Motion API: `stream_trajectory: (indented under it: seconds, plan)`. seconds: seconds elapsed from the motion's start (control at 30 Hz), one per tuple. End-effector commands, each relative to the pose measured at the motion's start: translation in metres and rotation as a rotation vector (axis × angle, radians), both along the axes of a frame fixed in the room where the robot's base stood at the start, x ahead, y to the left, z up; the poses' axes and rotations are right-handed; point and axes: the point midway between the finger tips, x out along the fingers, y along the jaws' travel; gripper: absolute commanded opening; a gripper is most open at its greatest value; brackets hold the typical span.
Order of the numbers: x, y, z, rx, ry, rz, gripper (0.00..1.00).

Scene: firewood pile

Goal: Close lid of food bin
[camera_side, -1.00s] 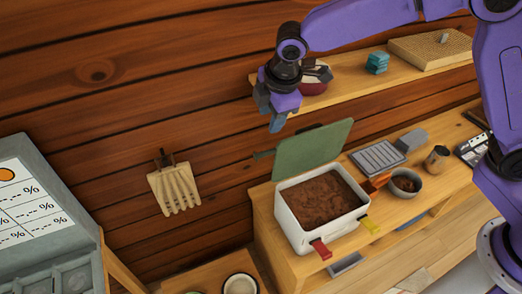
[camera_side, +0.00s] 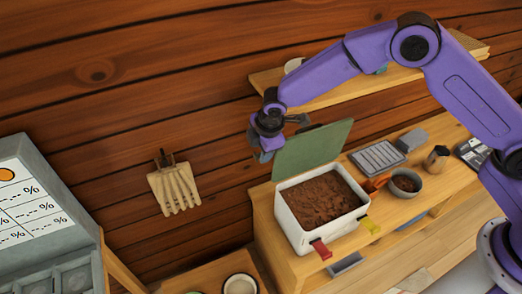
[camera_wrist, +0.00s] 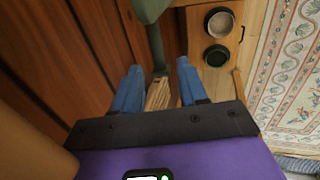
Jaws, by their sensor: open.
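The food bin (camera_side: 292,226) is a white box filled with brown material on the wooden counter. Its green lid (camera_side: 312,150) stands raised at the back edge, so the bin is open.
A shelf (camera_side: 335,92) runs along the wall behind my arm. A grey bowl (camera_side: 404,184), a grey tray (camera_side: 377,158) and a brown mug (camera_side: 436,158) stand right of the bin. Dark bowls (camera_wrist: 215,55) sit lower down.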

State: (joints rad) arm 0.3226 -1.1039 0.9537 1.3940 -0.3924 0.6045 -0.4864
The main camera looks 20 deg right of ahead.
Motion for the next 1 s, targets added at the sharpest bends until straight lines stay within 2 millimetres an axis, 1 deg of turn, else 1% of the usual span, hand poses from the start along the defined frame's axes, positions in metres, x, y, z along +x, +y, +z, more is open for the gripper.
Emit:
stream_trajectory:
  seconds: [0.03, 0.2, 0.53, 0.57, 0.6, 0.67, 1.0]
  plan:
    - [0.002, 0.0, -0.006, 0.0, 0.0, 0.0, 0.42]
    - [0.005, 0.0, -0.015, 0.001, -0.001, 0.001, 0.42]
    - [0.006, 0.0, -0.017, 0.001, -0.001, 0.0, 0.42]
    - [0.006, 0.0, -0.017, 0.001, -0.001, 0.0, 0.32]
    - [0.006, 0.0, -0.017, 0.001, -0.001, 0.0, 0.19]
    - [0.006, 0.0, -0.017, 0.001, -0.001, 0.0, 0.0]
    - [0.003, 0.0, -0.017, -0.001, -0.011, 0.001, 0.0]
